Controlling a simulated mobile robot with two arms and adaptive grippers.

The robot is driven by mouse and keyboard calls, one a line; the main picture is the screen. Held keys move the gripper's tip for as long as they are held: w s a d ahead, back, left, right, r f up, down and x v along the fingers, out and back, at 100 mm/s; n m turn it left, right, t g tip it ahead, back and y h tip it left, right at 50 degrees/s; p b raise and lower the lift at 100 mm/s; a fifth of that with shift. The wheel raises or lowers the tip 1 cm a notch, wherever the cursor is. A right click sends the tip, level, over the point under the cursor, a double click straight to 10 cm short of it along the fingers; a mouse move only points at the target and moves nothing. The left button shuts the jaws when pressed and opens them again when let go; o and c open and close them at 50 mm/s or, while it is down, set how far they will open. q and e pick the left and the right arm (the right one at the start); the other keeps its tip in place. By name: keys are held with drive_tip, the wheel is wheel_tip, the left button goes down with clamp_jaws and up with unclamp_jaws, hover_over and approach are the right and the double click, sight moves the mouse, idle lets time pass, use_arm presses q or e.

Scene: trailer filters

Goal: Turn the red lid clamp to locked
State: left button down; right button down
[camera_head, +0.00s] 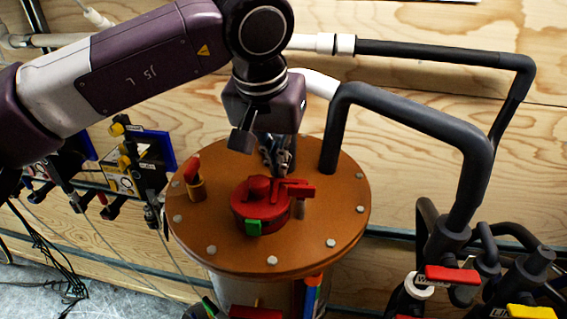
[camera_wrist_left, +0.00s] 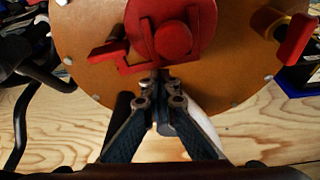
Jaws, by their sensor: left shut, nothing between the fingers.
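The red lid clamp (camera_head: 259,203) is a round red part with a raised bar on top, in the middle of the orange-brown lid (camera_head: 315,240). A green tab (camera_head: 253,228) shows at its front edge, and a red arm reaches to its right. My left gripper (camera_head: 276,165) points down just behind the clamp, its fingertips shut and empty. In the left wrist view the closed fingertips (camera_wrist_left: 157,78) are close to the edge of the red clamp (camera_wrist_left: 172,40); I cannot tell whether they touch it. My right gripper is not in view.
A red-handled valve (camera_head: 193,178) stands on the lid's left, and also shows in the wrist view (camera_wrist_left: 294,40). A thick black pipe (camera_head: 420,115) rises behind and right of the lid. Red (camera_head: 452,275) and yellow valve handles are lower right. A plywood wall is behind.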

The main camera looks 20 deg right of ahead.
use_arm(q)
drive_tip(key=shift+s+d, duration=0.1)
drive_tip(key=shift+d, duration=0.15)
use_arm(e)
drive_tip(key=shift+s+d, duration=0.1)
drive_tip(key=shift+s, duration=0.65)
use_arm(q)
drive_tip(key=shift+d, duration=0.15)
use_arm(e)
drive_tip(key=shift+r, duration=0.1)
